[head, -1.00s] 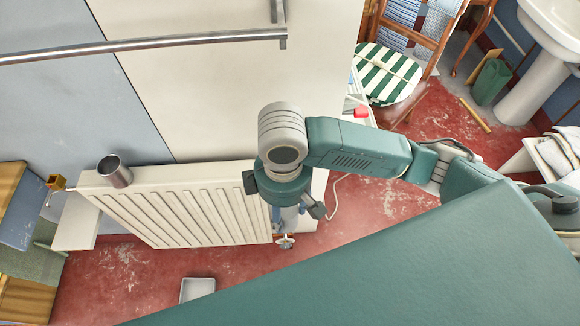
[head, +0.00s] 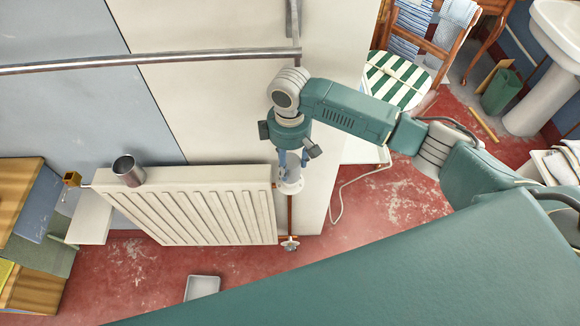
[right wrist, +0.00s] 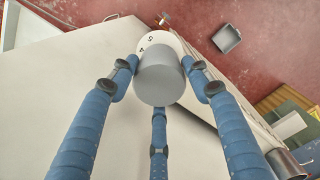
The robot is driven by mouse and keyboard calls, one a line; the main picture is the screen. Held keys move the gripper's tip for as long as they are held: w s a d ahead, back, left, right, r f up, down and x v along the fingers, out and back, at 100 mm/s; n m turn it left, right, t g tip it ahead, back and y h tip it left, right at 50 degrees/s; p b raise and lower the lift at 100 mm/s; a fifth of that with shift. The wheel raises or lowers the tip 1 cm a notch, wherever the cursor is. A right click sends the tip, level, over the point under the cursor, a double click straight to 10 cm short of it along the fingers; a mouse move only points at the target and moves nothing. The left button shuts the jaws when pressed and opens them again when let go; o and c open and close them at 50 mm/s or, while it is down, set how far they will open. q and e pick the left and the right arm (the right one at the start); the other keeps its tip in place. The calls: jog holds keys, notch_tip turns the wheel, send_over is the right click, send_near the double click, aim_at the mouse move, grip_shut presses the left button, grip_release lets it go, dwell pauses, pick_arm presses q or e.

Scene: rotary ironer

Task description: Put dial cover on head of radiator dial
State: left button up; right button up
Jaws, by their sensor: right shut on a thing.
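My right gripper (head: 293,162) points down beside the right end of the radiator (head: 200,212). In the right wrist view its blue fingers (right wrist: 165,82) are closed around a grey cylinder, the dial cover (right wrist: 158,80). A white round dial with numbers (right wrist: 155,40) shows just beyond the cover, partly hidden by it. In the head view a white rounded piece (head: 290,187) shows below the fingers, above a copper pipe (head: 290,212). I cannot tell whether the cover touches the dial or is seated on it. My left gripper is not in view.
A metal cup (head: 128,172) stands on the radiator's left end. A metal rail (head: 150,62) runs along the wall above. A valve handle (head: 290,243) sits low on the pipe. A grey tray (head: 202,286) lies on the red floor. A striped chair (head: 395,80) stands behind.

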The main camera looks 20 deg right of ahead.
aim_at(290, 162)
jog(key=shift+f, duration=1.8)
jog(key=shift+f, duration=0.2)
jog(key=shift+f, duration=0.1)
jog(key=o, duration=1)
jog(key=shift+c, duration=0.2)
notch_tip(290, 162, up, 8)
jog(key=shift+r, duration=0.1)
